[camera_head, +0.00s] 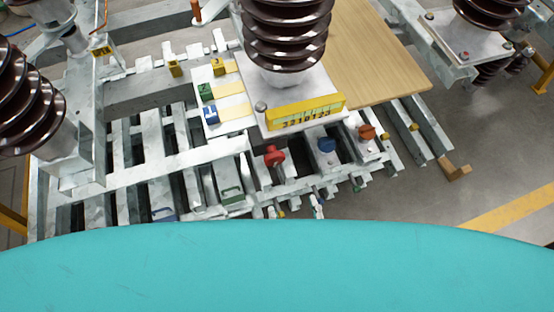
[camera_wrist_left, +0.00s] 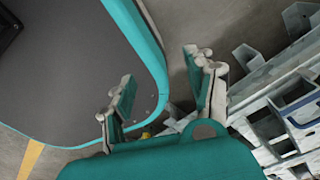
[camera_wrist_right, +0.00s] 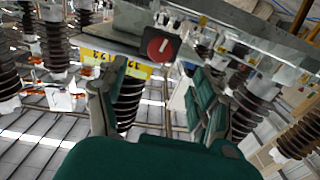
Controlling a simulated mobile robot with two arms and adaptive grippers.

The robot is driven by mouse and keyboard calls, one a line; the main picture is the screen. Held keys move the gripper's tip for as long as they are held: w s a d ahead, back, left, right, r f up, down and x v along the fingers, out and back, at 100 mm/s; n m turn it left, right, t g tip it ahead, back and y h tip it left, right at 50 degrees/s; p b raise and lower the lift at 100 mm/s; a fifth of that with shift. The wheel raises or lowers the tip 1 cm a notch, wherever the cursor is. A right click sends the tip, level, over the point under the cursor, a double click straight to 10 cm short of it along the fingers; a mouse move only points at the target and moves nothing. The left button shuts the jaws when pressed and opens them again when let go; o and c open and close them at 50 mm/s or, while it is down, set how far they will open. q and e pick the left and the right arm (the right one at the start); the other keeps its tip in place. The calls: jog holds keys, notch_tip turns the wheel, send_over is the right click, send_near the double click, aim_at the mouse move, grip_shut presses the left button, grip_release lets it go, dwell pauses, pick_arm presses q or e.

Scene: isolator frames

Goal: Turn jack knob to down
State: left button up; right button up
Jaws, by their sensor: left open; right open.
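A round red knob (camera_wrist_right: 160,48) with a pale line across its face sits on a dark square plate in the right wrist view. A red part (camera_head: 273,155) also shows below the yellow label in the head view; I cannot tell if it is the same knob. My right gripper (camera_wrist_right: 153,98) is open and empty, with the knob beyond its fingertips and apart from them. Only a small part of it (camera_head: 317,206) shows in the head view, at the teal edge. My left gripper (camera_wrist_left: 163,88) is open and empty, away from the knob, beside the metal frame.
A blue part (camera_head: 327,146) and an orange part (camera_head: 367,132) stand right of the red one. A brown ribbed insulator (camera_head: 285,40) rises behind a yellow label (camera_head: 306,111). Metal beams (camera_head: 140,160) crowd the left. Grey floor (camera_head: 490,160) is open at right.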

aim_at(276, 162)
jog(key=p+x, duration=0.1)
jog(key=x, duration=0.9)
jog(key=shift+w, duration=0.1)
pick_arm(q)
jog(key=shift+w+a+r, duration=0.5)
jog(key=shift+a+r, duration=0.1)
jog(key=shift+r, duration=0.05)
pick_arm(e)
jog(key=shift+w+a+f, duration=0.1)
jog(key=shift+w+a, duration=0.15)
jog(key=shift+w, duration=0.35)
jog(key=shift+c, duration=0.4)
jog(key=c, duration=1.1)
pick_arm(q)
jog(key=shift+s+d, duration=0.1)
